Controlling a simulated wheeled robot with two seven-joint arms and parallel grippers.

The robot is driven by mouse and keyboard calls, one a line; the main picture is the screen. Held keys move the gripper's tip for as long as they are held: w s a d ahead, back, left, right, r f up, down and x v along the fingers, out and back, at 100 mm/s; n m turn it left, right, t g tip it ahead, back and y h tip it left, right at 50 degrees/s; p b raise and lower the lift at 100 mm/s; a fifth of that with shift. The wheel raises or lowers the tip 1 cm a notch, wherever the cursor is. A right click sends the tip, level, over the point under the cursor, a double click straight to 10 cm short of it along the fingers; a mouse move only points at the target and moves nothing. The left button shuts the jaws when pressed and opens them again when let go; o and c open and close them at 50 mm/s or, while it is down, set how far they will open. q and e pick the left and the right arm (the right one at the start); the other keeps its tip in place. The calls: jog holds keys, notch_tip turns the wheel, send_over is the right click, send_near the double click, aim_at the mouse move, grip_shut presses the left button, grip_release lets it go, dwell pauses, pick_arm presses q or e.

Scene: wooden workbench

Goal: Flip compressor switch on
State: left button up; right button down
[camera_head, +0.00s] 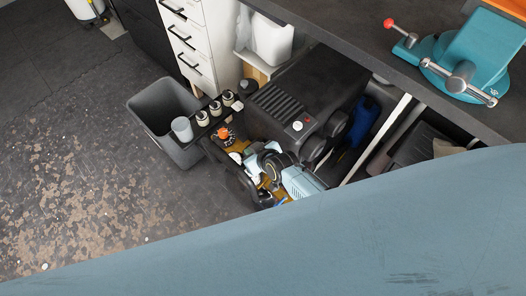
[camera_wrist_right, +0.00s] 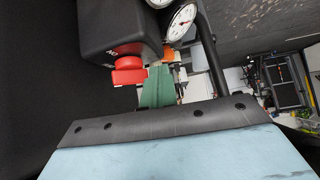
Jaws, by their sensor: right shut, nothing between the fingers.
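The compressor (camera_wrist_right: 105,28) shows in the right wrist view as a black housing with a red switch (camera_wrist_right: 128,76) low on its right side. A white round gauge (camera_wrist_right: 182,21) is to the right of the housing. My right gripper (camera_wrist_right: 157,72) is shut and empty, its green fingers just right of the red switch; I cannot tell if they touch it. In the head view my pale blue right hand is among the compressor parts beside the bench, with the fingers hard to make out. The switch's position is unclear. My left gripper is out of view.
A grey bin (camera_head: 163,112) and a rack of small cans (camera_head: 215,108) stand left of the compressor. The bench top (camera_head: 345,20) carries a teal vise (camera_head: 480,50). White drawers (camera_head: 190,45) are behind. The speckled floor (camera_head: 80,190) at left is clear. My arm covers the bottom.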

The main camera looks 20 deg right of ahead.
jog(key=shift+d, duration=0.15)
